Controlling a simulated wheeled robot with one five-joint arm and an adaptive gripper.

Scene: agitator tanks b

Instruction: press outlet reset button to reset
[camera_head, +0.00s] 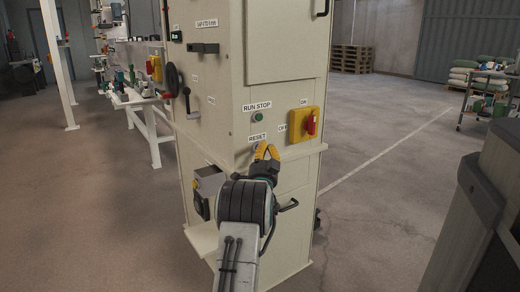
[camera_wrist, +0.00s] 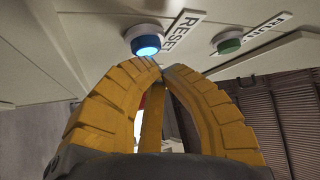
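The reset button is a blue, lit round button (camera_wrist: 147,42) in a grey collar, beside a RESET label (camera_wrist: 184,30) in the wrist view. In the head view the RESET label (camera_head: 258,138) is on the cabinet's face, and my gripper mostly hides the button below it. My gripper (camera_head: 267,147) has yellow fingers in front of the panel. In the wrist view its fingertips (camera_wrist: 160,66) come together with nothing between them, just short of the blue button. A small gap seems to show between tips and button; contact is not clear.
A green button (camera_head: 258,117) sits above, under the RUN STOP label (camera_head: 257,106). A yellow switch box with a red knob (camera_head: 311,124) is to the right. A ledge (camera_head: 300,150) juts from the cabinet (camera_head: 215,100). A dark-grey box (camera_head: 490,200) stands at right; floor between is open.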

